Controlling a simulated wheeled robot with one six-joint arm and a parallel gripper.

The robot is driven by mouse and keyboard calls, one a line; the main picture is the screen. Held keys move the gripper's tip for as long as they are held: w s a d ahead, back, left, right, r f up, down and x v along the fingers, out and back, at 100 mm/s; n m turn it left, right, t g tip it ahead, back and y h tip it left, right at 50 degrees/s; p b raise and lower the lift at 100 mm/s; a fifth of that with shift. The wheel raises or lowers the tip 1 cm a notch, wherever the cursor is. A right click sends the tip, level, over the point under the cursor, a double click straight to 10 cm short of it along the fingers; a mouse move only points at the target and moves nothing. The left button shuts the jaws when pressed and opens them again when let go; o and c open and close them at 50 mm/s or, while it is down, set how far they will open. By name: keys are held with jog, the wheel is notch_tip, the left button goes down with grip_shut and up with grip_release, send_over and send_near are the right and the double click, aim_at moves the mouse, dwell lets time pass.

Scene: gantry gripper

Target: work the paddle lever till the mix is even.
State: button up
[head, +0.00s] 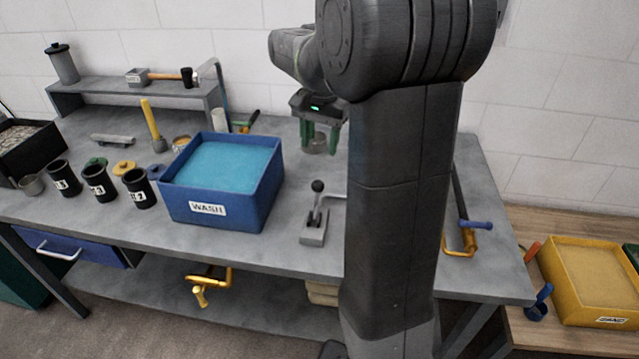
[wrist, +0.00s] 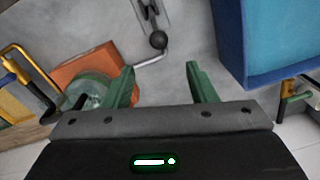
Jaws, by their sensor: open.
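A lever with a black ball knob (head: 318,186) stands on a small grey slotted base (head: 314,238) near the bench's front edge, right of the blue wash tub. The knob (wrist: 158,40) shows in the wrist view ahead of my fingers, with a bent grey rod (wrist: 150,61) beside it. My gripper (head: 320,148) is open and empty above the bench, behind the lever in the head view. Its green fingers (wrist: 160,76) are apart with bare bench between them. A clear greenish jar (wrist: 88,88) is beside the left finger, partly hidden by it. I cannot make out the mix.
The blue wash tub (head: 174,203) stands left of the lever. Black cups (head: 100,184) line the bench's front left. An orange block (wrist: 88,65) lies by the jar. A yellow sand bin (head: 574,292) sits on the side table.

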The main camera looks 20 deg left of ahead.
aim_at(318, 181)
jog(key=f, duration=0.6)
jog(key=f+p, duration=0.1)
jog(key=f, duration=0.6)
jog(key=shift+a+f, duration=0.2)
jog(key=shift+f, duration=0.1)
jog(key=shift+w, duration=0.1)
grip_shut()
